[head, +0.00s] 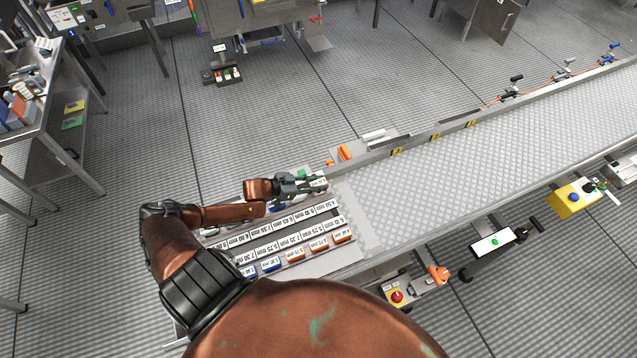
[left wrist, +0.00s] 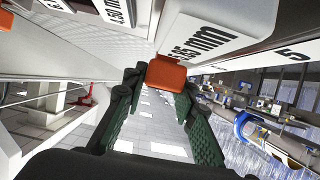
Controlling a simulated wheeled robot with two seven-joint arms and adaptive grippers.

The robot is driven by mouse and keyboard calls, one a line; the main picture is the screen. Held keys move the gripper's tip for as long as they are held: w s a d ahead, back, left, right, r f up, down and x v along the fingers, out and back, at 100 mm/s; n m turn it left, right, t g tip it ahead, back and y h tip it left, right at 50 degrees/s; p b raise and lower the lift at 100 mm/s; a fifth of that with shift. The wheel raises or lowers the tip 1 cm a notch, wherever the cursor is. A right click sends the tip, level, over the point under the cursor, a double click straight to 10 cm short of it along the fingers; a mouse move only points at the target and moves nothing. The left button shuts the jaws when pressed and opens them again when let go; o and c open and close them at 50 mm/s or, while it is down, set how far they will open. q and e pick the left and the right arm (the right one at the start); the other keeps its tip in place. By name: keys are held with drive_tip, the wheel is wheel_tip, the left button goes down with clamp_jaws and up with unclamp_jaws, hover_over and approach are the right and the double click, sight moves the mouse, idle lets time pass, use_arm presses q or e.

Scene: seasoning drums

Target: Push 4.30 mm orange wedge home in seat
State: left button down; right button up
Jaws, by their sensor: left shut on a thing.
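My left gripper (head: 312,185) is over the far right end of the labelled rack (head: 345,209). In the left wrist view, its green-padded fingers (left wrist: 165,88) are shut on an orange wedge (left wrist: 167,72) at their tips. The wedge lies just beside a white label block ending in ".85 mm" (left wrist: 205,38). A label reading "4.30 mm" (left wrist: 118,12) shows at the top. The seat itself is hidden, and I cannot tell how deep the wedge sits. In the head view the gripper covers the held wedge. My right gripper is not in view.
Orange wedges (head: 343,236) and blue wedges (head: 270,264) sit along the rack's near row. A green piece (head: 301,173) shows beside my gripper. A loose-looking orange block (head: 345,152) is beyond the rack. The textured conveyor (head: 480,150) to the right is clear.

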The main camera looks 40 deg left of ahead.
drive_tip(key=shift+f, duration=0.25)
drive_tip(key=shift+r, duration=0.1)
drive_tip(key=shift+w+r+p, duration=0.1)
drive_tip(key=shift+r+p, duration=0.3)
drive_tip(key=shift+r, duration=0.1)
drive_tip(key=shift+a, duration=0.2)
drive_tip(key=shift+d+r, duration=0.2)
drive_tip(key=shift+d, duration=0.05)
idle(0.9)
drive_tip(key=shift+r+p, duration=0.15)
drive_tip(key=shift+p, duration=0.2)
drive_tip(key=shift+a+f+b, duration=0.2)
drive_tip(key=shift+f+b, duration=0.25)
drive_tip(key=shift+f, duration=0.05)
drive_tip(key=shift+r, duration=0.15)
